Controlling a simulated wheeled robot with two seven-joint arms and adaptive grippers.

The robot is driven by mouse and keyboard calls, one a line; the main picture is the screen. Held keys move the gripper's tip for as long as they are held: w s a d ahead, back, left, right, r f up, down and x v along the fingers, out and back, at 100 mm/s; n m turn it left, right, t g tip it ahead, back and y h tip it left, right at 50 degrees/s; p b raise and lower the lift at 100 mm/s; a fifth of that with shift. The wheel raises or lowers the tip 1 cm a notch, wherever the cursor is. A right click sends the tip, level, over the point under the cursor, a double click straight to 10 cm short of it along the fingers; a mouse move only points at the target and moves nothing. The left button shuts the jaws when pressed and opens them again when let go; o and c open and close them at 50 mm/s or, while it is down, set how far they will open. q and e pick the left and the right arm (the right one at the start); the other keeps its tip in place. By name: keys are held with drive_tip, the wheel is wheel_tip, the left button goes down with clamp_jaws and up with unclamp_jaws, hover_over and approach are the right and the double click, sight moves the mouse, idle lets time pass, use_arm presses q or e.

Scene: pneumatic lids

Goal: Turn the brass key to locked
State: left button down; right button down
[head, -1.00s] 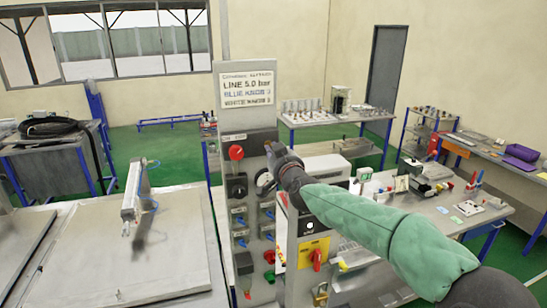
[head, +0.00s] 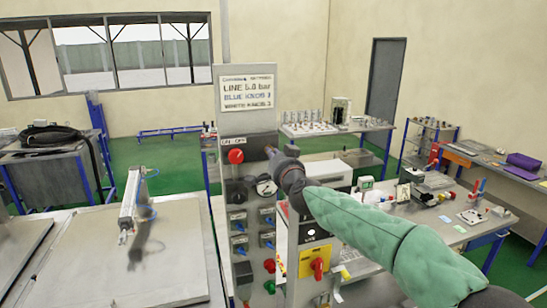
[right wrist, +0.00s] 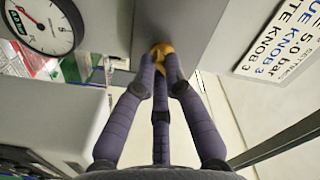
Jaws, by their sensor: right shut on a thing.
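The brass key (right wrist: 160,50) shows in the right wrist view as a small golden piece on the grey panel face. My right gripper (right wrist: 161,66) has its purple-grey fingers closed around it, covering much of it. In the head view my right gripper (head: 270,152) reaches the upper right of the grey control panel (head: 248,126). There the fingers hide the key, and I cannot read its position. My left gripper is not in view.
Several blue-handled knobs are below. A red-and-yellow switch (head: 317,265) is under my right forearm. A metal table (head: 140,270) with a cylinder (head: 130,205) stands left.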

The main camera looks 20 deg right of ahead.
idle(0.4)
drive_tip(key=c, duration=1.3)
unclamp_jaws()
drive_tip(key=s, duration=1.2)
drive_tip(key=shift+d, duration=0.2)
drive_tip(key=shift+f, duration=0.1)
